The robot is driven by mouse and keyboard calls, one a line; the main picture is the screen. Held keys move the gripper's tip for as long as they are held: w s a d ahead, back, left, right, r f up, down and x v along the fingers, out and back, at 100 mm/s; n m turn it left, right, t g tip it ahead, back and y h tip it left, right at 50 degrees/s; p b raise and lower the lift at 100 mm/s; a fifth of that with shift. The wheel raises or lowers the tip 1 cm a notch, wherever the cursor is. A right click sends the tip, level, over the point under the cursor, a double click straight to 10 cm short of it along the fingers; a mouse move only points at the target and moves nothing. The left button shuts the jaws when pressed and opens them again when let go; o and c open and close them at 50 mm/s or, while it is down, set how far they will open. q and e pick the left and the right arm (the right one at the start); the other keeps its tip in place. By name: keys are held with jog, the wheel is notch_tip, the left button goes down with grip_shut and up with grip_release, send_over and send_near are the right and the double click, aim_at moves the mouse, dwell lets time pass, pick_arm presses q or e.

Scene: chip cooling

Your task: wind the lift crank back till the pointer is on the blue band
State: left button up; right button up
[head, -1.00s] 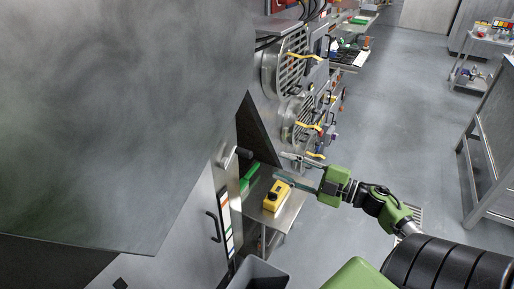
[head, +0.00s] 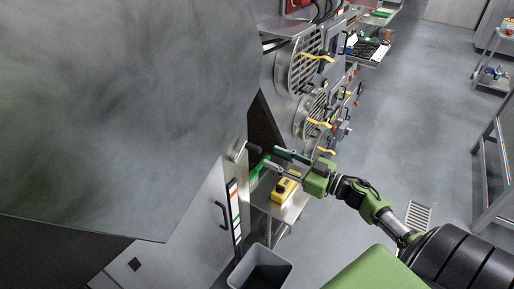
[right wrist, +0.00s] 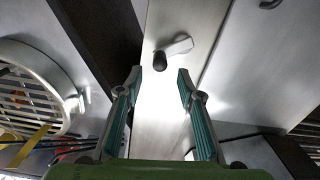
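The lift crank shows in the head view as a short metal arm (head: 239,151) with a black knob (head: 253,148) on the side of the large grey cabinet. In the right wrist view the crank arm (right wrist: 179,46) slants down left to its black knob (right wrist: 159,62). A strip scale (head: 234,212) with coloured bands runs down the panel below; its pointer and blue band are too small to tell. My right gripper (head: 271,156) is open and empty, just right of the knob. In its wrist view the fingertips (right wrist: 160,72) flank the knob's line, with no contact visible. My left gripper is out of view.
A small steel shelf (head: 273,211) below my right gripper holds a yellow box with a black top (head: 285,190) and a green object (head: 261,168). A grey bin (head: 246,268) stands at the bottom. Round grilled units (head: 304,68) line the wall beyond.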

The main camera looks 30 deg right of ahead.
aim_at(257, 150)
jog(key=p+x, duration=0.1)
jog(key=x, duration=0.6)
jog(key=shift+w+a, duration=0.15)
jog(key=shift+w, duration=0.15)
grip_shut()
